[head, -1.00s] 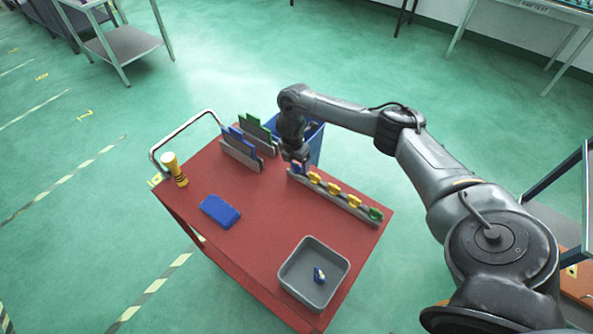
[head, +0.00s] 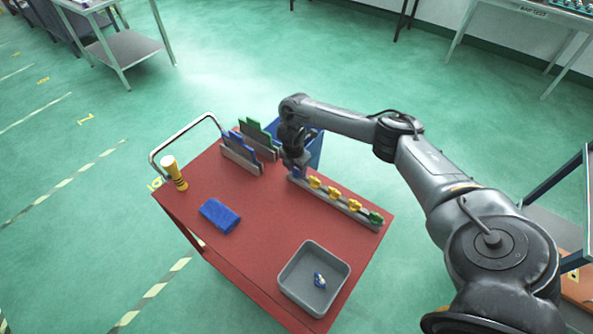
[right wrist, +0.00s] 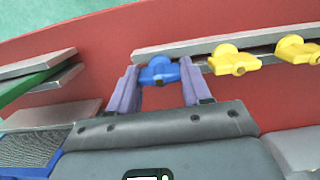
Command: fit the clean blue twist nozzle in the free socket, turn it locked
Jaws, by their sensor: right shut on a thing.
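A grey rail (head: 330,198) on the red cart carries several nozzles in a row: three yellow ones, the nearest to my gripper being this yellow nozzle (head: 314,183), and a green nozzle (head: 376,217) at the right end. My right gripper (head: 296,173) points down at the rail's left end. It is shut on a blue nozzle (right wrist: 158,72), which shows between its two fingers in the right wrist view, in line with the yellow ones. Whether it is fully seated is hidden. Another blue nozzle (head: 319,280), with a whitish patch, lies in the grey tray (head: 293,278). My left gripper is out of view.
Racked blue and green plates (head: 243,150) are left of my gripper. A blue bin (head: 313,148) is behind it. The cart's middle is clear.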

